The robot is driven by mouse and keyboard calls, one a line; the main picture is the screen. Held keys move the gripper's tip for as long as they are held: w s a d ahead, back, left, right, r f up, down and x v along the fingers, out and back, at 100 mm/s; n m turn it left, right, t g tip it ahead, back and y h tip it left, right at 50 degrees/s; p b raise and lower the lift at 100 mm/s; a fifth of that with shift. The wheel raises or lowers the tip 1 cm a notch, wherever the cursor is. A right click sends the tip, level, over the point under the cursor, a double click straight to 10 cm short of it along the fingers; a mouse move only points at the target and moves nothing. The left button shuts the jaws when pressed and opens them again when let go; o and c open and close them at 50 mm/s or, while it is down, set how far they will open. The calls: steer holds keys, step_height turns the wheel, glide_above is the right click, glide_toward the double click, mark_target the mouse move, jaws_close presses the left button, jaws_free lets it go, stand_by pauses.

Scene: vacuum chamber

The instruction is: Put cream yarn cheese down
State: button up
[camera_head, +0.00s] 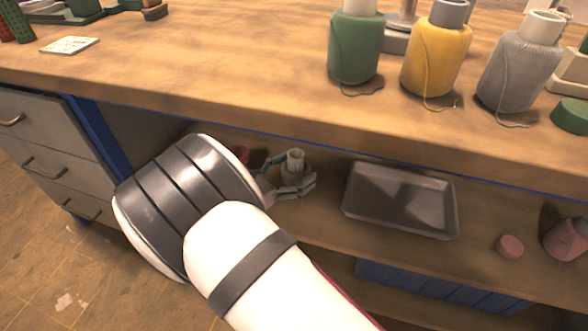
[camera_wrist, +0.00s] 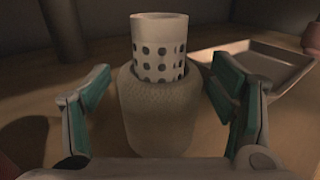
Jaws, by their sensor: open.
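The cream yarn cheese (camera_wrist: 157,107) is a pale wound yarn body on a white perforated tube. It stands upright on the lower shelf under the workbench. In the head view its cream tube top (camera_head: 295,157) shows just beyond my gripper (camera_head: 290,190). In the wrist view my gripper (camera_wrist: 160,118) is open, with one teal-padded finger on each side of the yarn. Gaps show between the fingers and the yarn at both sides. The yarn's base is partly hidden by my gripper's body.
A grey metal tray (camera_head: 400,200) lies on the shelf to the right. A pink yarn cheese (camera_head: 568,238) and a small pink round piece (camera_head: 509,246) are farther right. The wooden bench top (camera_head: 200,60) overhangs the shelf and holds green, yellow and grey yarn cheeses.

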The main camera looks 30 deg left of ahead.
steer(key=shift+s+a+r, duration=0.1)
steer(key=shift+s+r, duration=0.05)
steer(key=p+v, duration=0.3)
steer(key=v, duration=0.8)
steer(key=shift+s+a, duration=0.1)
steer(key=shift+s, duration=0.25)
